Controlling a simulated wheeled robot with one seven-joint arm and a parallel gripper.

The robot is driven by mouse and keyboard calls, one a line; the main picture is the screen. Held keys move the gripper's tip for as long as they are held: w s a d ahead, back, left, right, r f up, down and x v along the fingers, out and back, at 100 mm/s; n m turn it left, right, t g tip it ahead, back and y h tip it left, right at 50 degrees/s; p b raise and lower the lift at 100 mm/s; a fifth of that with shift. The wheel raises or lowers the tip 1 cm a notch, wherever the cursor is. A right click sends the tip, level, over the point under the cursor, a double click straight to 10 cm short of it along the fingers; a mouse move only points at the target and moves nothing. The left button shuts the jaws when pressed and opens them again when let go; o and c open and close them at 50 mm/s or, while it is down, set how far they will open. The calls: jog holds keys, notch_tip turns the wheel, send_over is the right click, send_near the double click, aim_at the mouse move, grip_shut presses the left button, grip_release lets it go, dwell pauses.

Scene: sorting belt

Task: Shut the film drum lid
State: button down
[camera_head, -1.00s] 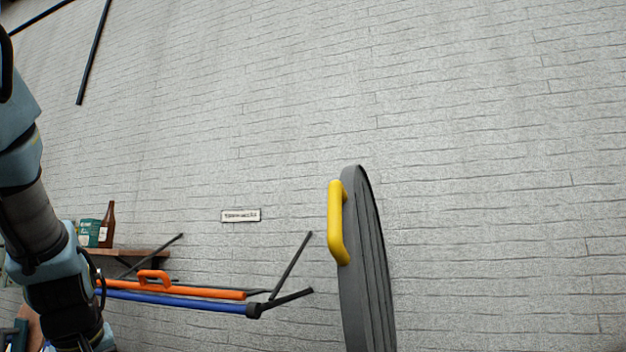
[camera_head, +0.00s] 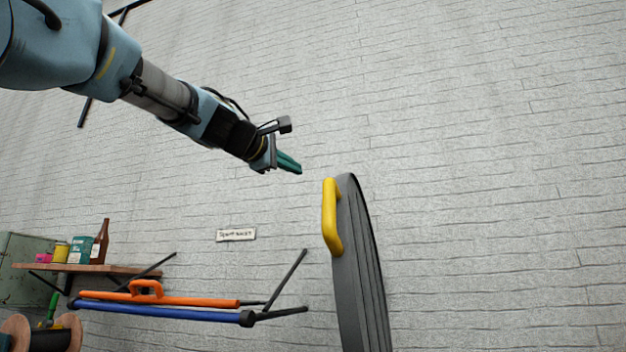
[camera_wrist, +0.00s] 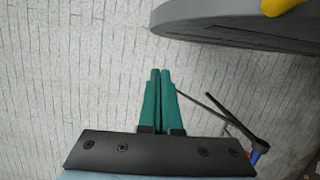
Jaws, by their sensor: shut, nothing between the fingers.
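The film drum lid (camera_head: 360,275) is a grey ribbed disc standing raised, nearly edge-on, at the centre right of the head view. Its yellow handle (camera_head: 331,217) is on the left face near the top. My gripper (camera_head: 298,170) is shut and empty, up and to the left of the handle, apart from it. In the wrist view my green fingers (camera_wrist: 160,72) are together, and the lid (camera_wrist: 250,28) and part of the handle (camera_wrist: 280,5) show at the upper right. The drum itself is out of view.
A wooden shelf (camera_head: 95,268) on the left wall holds a brown bottle (camera_head: 101,243) and several containers. Below it a rack holds an orange bar (camera_head: 190,300) and a blue bar (camera_head: 160,312). A small sign (camera_head: 236,235) hangs on the brick wall. Space around my gripper is clear.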

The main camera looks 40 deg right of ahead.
jog(key=d+p, duration=0.5)
jog(key=d, duration=0.6)
jog(key=shift+r+p, duration=0.25)
jog(key=shift+p, duration=0.15)
jog(key=shift+s, duration=0.1)
jog(key=shift+s, duration=0.1)
